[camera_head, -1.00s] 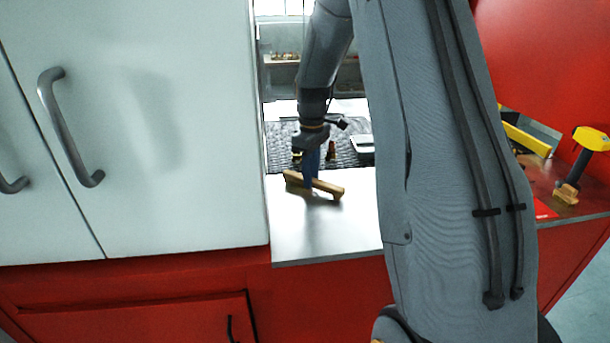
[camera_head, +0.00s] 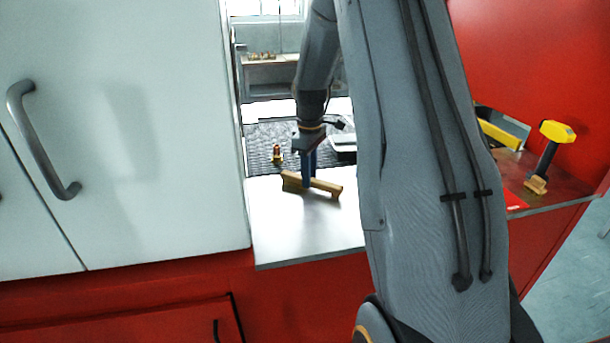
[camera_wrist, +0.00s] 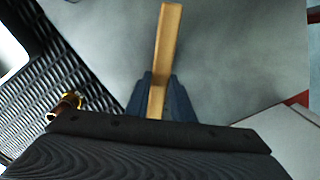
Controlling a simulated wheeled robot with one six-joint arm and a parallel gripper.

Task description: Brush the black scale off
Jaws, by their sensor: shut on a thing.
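My gripper (camera_head: 309,178) is shut on a wooden brush (camera_head: 325,186), held across the jaws low over the pale metal counter (camera_head: 300,235). In the wrist view the brush (camera_wrist: 168,40) shows edge-on between the dark blue fingers (camera_wrist: 160,95). I cannot tell whether it touches the counter. The dark mesh belt (camera_head: 262,135) lies behind the gripper; in the wrist view it fills the left side (camera_wrist: 25,115). A small brass-and-copper fitting (camera_head: 277,153) stands on the belt, left of the gripper, and also shows in the wrist view (camera_wrist: 67,104). I cannot make out black scale.
A pale tray (camera_head: 342,141) is behind the gripper, partly hidden by my arm. A tall white cabinet (camera_head: 125,130) stands close at the left. A yellow-headed tool (camera_head: 556,132) stands on the right shelf. The counter's front is clear.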

